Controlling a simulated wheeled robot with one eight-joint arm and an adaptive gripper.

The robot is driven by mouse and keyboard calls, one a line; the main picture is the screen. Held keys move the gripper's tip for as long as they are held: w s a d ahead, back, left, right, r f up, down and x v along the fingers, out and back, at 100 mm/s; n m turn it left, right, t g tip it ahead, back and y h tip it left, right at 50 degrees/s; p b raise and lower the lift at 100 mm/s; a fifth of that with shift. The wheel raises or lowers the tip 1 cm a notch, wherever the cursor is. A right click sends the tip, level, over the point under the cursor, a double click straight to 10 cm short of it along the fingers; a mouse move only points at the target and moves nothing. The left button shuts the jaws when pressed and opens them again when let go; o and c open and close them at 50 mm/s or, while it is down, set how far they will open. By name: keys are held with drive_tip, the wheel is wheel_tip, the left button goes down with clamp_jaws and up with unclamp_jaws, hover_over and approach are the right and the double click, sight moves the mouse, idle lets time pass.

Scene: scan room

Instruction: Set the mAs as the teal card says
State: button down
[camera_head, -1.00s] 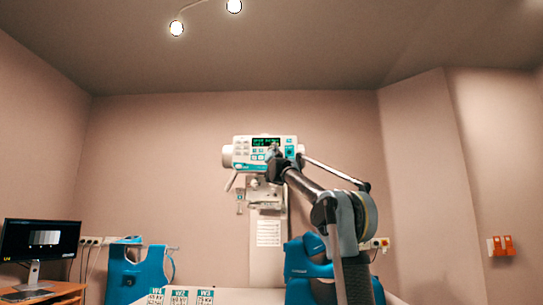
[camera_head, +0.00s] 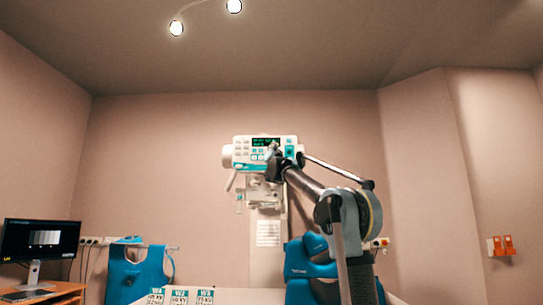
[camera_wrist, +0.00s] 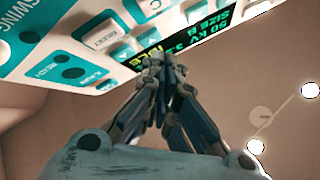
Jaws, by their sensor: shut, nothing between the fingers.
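The white and teal control unit (camera_head: 242,150) is at the far wall, with a dark display (camera_head: 262,141) and rows of buttons. In the wrist view the panel appears upside down, with the display's green text (camera_wrist: 205,35) reading about "50 kV", a size line and "IDLE"; the mAs figure is not readable. My gripper (camera_wrist: 164,66) is shut and empty, its tips close to the keys by the display's edge; I cannot tell whether they touch. Several teal-topped cards (camera_head: 179,297) stand at the bottom of the head view, too small to read fully.
A monitor (camera_head: 40,240) stands on a wooden desk at left. Blue equipment (camera_head: 137,272) stands left of centre, and another blue piece (camera_head: 305,262) is behind my arm. A white sheet (camera_head: 268,233) hangs below the unit. Orange switches (camera_head: 503,245) are on the right wall.

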drive_tip(key=shift+s+a, duration=0.1)
drive_tip(key=shift+s, duration=2.4)
drive_tip(key=shift+s, duration=0.1)
drive_tip(key=s, duration=0.3)
drive_tip(key=shift+s+f, duration=0.1)
drive_tip(key=shift+s, duration=0.1)
drive_tip(key=shift+w, duration=0.15)
idle(0.3)
drive_tip(key=w, duration=0.8)
drive_tip(key=shift+w, duration=0.25)
